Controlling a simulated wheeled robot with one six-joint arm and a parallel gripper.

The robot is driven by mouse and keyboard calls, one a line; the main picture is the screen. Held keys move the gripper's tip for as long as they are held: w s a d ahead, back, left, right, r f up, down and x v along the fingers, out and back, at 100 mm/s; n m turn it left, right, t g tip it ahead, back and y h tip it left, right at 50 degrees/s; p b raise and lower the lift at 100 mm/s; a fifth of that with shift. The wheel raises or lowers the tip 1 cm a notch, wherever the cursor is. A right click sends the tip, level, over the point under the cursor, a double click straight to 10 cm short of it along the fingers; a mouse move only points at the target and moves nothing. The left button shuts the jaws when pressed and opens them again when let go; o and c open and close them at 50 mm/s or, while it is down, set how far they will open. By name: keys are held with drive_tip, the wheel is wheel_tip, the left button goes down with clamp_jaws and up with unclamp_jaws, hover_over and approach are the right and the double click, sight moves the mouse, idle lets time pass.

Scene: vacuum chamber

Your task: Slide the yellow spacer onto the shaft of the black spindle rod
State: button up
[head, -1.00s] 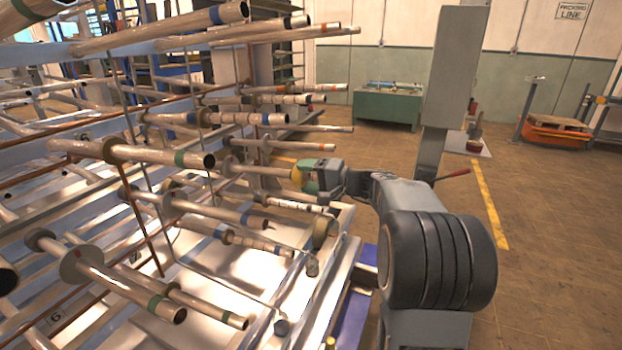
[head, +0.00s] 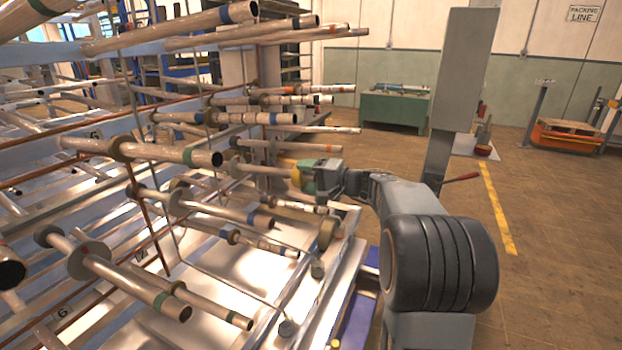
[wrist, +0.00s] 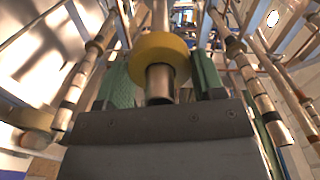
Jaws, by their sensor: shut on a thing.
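My gripper (head: 304,176) is shut on the yellow spacer (wrist: 160,46), a thick ring held between its green finger pads. In the head view the spacer (head: 296,178) is a small yellow patch at the gripper's tip, partly hidden by a pad. In the wrist view the spacer is around a metallic rod (wrist: 160,84), whose open end sticks out of the ring towards my palm. The same rod runs on beyond the ring. In the head view this rod (head: 262,171) reaches left into the rack. I cannot make out a black mark on it.
A green workbench (head: 394,110) stands behind. The floor (head: 560,270) at right is open.

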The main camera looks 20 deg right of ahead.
drive_tip(key=shift+w+a+f, duration=0.1)
drive_tip(key=shift+w+a, duration=0.4)
drive_tip(key=shift+a, duration=0.05)
drive_tip(key=o, duration=1)
drive_tip(key=v, duration=1.3)
drive_tip(key=shift+s+d+b, duration=0.25)
drive_tip(key=shift+s+b, duration=0.05)
